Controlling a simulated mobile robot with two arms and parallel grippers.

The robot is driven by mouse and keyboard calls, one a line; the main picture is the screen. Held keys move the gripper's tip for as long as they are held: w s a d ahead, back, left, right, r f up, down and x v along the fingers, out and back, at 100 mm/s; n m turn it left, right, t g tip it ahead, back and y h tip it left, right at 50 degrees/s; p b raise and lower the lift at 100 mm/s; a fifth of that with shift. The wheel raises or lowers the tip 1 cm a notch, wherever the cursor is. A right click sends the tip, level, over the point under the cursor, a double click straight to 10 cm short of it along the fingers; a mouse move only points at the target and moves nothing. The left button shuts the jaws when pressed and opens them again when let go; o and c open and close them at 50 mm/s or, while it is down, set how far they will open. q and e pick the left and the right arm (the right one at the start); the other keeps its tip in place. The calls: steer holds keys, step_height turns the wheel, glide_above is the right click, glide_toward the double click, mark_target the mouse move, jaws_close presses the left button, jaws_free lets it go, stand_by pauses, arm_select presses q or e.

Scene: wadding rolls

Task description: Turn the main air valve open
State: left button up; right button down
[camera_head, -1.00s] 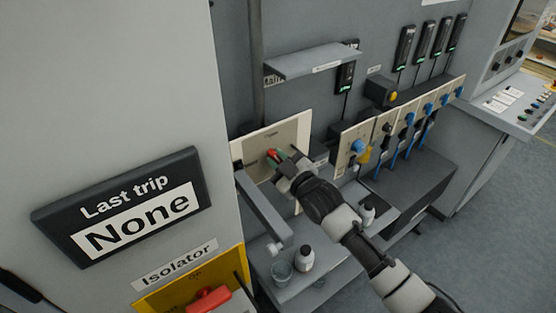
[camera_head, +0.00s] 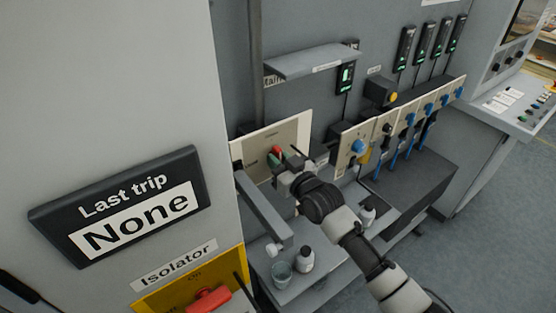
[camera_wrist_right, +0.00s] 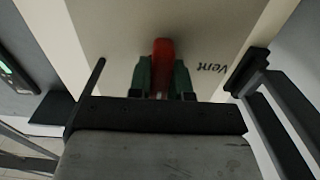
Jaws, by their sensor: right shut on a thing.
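The main air valve's red handle (camera_head: 276,151) sits on a cream plate (camera_head: 291,132) on the grey wall, left of centre in the head view. My right gripper (camera_head: 282,158) reaches it from the lower right and is shut on the red handle. In the right wrist view the red handle (camera_wrist_right: 162,62) stands between the two green fingertips of my right gripper (camera_wrist_right: 161,78). The word "Vent" shows on the plate beside it. The handle's base is partly hidden by the fingers. My left gripper is not in view.
A grey shelf (camera_head: 312,61) juts out above the plate. A grey bar (camera_head: 263,207) lies below it. A glass (camera_head: 281,272) and a white bottle (camera_head: 305,259) stand on the lower ledge. Several blue valves line the panel at right. A red isolator switch (camera_head: 209,300) is at the bottom.

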steer(key=shift+f, duration=0.15)
steer(key=c, duration=1)
jaws_free()
steer(key=shift+c, duration=0.2)
steer(key=shift+s+d, duration=0.1)
steer(key=b+v, duration=0.2)
steer(key=v, duration=0.8)
steer(key=shift+s+d+b, duration=0.2)
steer(key=shift+s+b, duration=0.05)
steer(key=shift+b, duration=0.15)
